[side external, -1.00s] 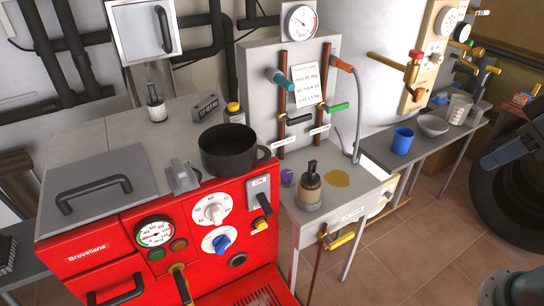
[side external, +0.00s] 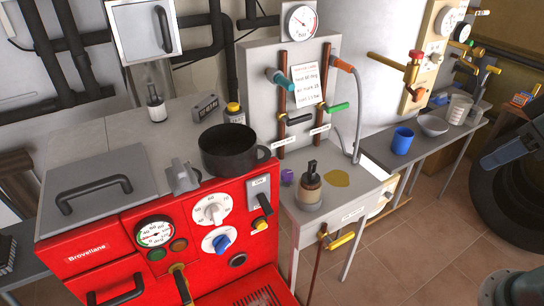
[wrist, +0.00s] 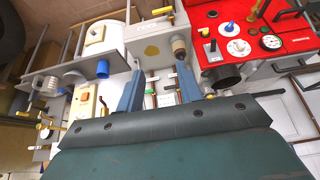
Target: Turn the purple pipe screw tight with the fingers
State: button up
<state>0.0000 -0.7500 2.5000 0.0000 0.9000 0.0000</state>
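In the side external view, a small purple piece (side external: 287,177), which looks like the pipe screw, is on the grey bench at the left of the dark-topped oil bottle (side external: 309,187). It is too small to tell how it is seated. I cannot make it out in the wrist view. My gripper (wrist: 160,84) shows in the wrist view with its two blue fingers wide apart and nothing between them. It is well away from the bench.
A yellow oil puddle (side external: 337,179) lies right of the bottle. Behind stands a grey panel with a gauge (side external: 300,20), pipes and a hose (side external: 357,105). The red boiler (side external: 120,250) with a black pot (side external: 230,150) is at left. A blue cup (side external: 402,141) stands on the right bench.

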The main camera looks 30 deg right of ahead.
jog(key=shift+o, duration=0.2)
jog(key=o, duration=0.5)
jog(key=shift+w, duration=0.1)
jog(key=w+a+f+n+g+y, duration=0.15)
jog(key=w+n, duration=0.25)
jog(key=w, duration=2.1)
jog(key=w+f+n, duration=0.1)
jog(key=w+f, duration=0.5)
jog(key=f, duration=0.1)
jog(key=w+a+f+n+y, duration=0.1)
jog(key=w+f, duration=0.5)
jog(key=f, duration=0.2)
jog(key=w+a+f+n, duration=0.1)
jog(key=w+f, duration=0.5)
jog(key=f, duration=0.2)
jog(key=shift+w+a, duration=0.1)
jog(key=shift+a, duration=0.15)
jog(key=shift+f+g, duration=0.1)
jog(key=shift+g, duration=0.15)
